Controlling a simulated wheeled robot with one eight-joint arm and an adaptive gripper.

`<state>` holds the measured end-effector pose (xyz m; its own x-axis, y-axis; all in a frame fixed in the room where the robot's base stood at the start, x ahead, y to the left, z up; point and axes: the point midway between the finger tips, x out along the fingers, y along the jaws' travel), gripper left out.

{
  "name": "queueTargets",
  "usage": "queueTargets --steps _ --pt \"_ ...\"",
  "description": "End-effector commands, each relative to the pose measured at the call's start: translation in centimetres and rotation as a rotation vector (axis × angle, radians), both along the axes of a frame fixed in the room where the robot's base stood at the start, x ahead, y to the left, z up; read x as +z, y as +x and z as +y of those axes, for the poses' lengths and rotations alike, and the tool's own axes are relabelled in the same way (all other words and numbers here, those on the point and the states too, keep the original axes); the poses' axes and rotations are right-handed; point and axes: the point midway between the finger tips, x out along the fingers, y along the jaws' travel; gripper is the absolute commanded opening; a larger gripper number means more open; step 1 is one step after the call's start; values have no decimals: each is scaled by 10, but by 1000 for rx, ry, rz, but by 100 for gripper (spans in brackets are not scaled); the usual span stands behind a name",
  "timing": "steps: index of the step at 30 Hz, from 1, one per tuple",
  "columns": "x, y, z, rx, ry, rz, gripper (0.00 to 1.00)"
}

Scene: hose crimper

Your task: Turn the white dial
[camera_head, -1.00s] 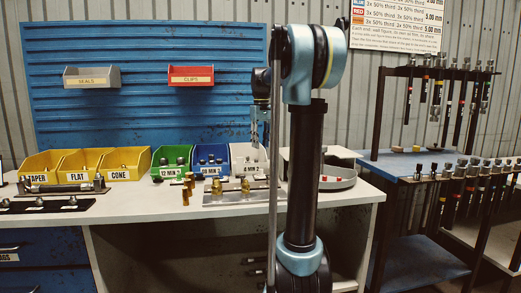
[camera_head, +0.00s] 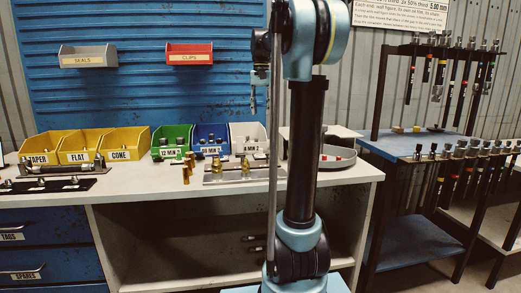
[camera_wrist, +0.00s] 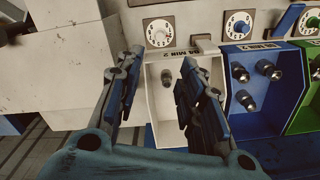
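In the wrist view a round white-faced dial (camera_wrist: 158,33) with dark marks sits on a square plate above the white bin (camera_wrist: 152,118). Two more white-faced dials show to its right, one above the blue bin (camera_wrist: 238,25) and one above the green bin (camera_wrist: 308,22). My gripper (camera_wrist: 160,62) is open and empty, its two fingers apart in front of the white bin, with the dial beyond the fingertips. In the head view my gripper (camera_head: 254,100) hangs above the white bin (camera_head: 246,135), partly hidden by my arm. The dials cannot be made out there.
A pale block (camera_wrist: 55,80) stands left of the white bin in the wrist view. In the head view, yellow bins (camera_head: 90,147) stand left on the bench (camera_head: 130,190), with brass fittings (camera_head: 187,170) in front. A tool rack (camera_head: 420,150) stands farther right.

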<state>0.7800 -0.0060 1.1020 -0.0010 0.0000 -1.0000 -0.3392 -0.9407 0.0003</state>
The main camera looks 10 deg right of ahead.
Motion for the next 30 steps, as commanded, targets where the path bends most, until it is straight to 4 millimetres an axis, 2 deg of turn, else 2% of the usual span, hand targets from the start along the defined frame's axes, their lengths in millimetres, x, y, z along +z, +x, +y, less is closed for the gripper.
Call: queueTargets --steps 5,8,24,30 --pt "-13 0 0 -10 0 0 36" --pt "-28 0 0 -9 0 0 36" --pt "-123 0 0 -7 0 0 36" --pt "-152 0 0 -7 0 0 36"
